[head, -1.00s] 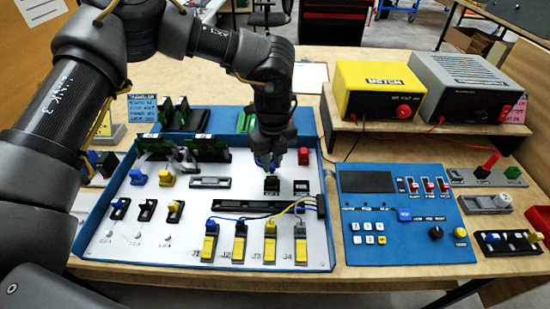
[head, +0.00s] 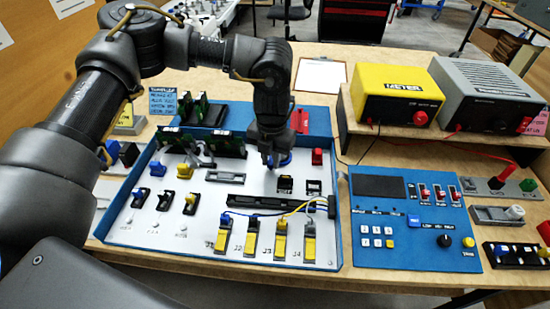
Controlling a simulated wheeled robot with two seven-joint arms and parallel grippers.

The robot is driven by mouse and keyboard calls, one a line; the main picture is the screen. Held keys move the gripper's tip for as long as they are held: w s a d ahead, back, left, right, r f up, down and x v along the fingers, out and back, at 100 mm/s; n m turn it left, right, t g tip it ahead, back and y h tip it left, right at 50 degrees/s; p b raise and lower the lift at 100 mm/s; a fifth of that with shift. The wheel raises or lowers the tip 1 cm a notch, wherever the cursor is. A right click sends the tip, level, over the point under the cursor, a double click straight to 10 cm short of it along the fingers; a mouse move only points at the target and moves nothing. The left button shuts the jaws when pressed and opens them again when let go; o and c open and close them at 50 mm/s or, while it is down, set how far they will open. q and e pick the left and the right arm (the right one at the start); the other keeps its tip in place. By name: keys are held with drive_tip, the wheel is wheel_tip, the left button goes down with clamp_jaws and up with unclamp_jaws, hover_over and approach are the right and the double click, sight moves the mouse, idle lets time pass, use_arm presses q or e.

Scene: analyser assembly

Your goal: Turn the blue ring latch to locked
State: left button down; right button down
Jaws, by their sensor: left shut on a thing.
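The blue ring latch (head: 285,158) sits on the white panel of the blue-edged tray, towards its back right. Only part of its blue rim shows beside the fingers. My left gripper (head: 272,162) points down from above and is shut on the blue ring latch. Its fingers hide most of the ring, so its turned angle cannot be read. A green and a red marking strip stand behind it; only the red strip (head: 300,121) shows now. My right gripper is not in view.
A red button (head: 317,157) and two small black switches (head: 285,184) are close to the gripper. Green circuit boards (head: 228,142) stand upright to its left. Yellow levers (head: 252,245) line the front. A blue control panel (head: 400,265) lies to the right.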

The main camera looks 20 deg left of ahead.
use_arm(q)
drive_tip(key=shift+w+a+r+m, duration=0.1)
drive_tip(key=shift+a+m, duration=0.1)
drive_tip(key=shift+m, duration=0.3)
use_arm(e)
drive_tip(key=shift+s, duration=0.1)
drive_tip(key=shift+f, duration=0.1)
use_arm(q)
drive_tip(key=c, duration=1.3)
unclamp_jaws()
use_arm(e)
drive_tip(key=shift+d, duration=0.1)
use_arm(q)
wheel_tip(320, 180, up, 11)
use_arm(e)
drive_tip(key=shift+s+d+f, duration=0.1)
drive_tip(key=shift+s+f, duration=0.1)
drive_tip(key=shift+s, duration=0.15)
use_arm(q)
drive_tip(key=shift+d, duration=0.1)
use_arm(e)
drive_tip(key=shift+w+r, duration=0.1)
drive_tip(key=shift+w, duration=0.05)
